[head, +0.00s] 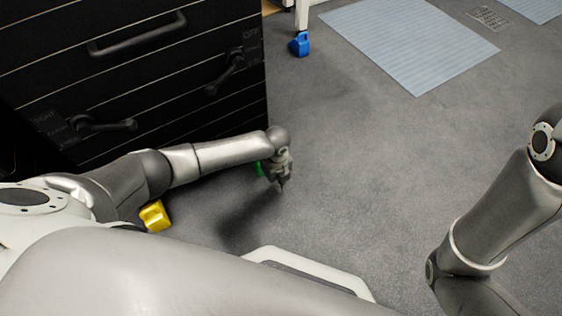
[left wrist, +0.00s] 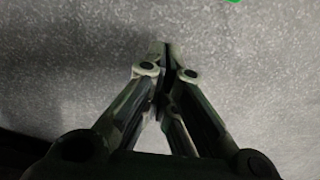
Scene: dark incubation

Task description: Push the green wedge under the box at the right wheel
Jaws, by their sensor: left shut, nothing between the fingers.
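The green wedge (head: 260,168) shows as a small patch on the floor, mostly hidden behind my left gripper and forearm. A bit of the green wedge also shows at the top edge of the left wrist view (left wrist: 233,1). The black box (head: 150,70) with handles stands at the left; its lower edge is partly behind my left arm. My left gripper (head: 281,185) points down close to the floor, right beside the wedge. Its fingers (left wrist: 167,50) are shut and empty. I cannot tell whether it touches the wedge. The right wheel is not clearly visible. My right gripper is out of view.
A yellow wedge-like block (head: 155,216) lies on the floor below my left arm. A blue block (head: 299,44) is at a white leg at the back. A pale blue mat (head: 410,45) lies at the back right. The grey floor in the middle is clear.

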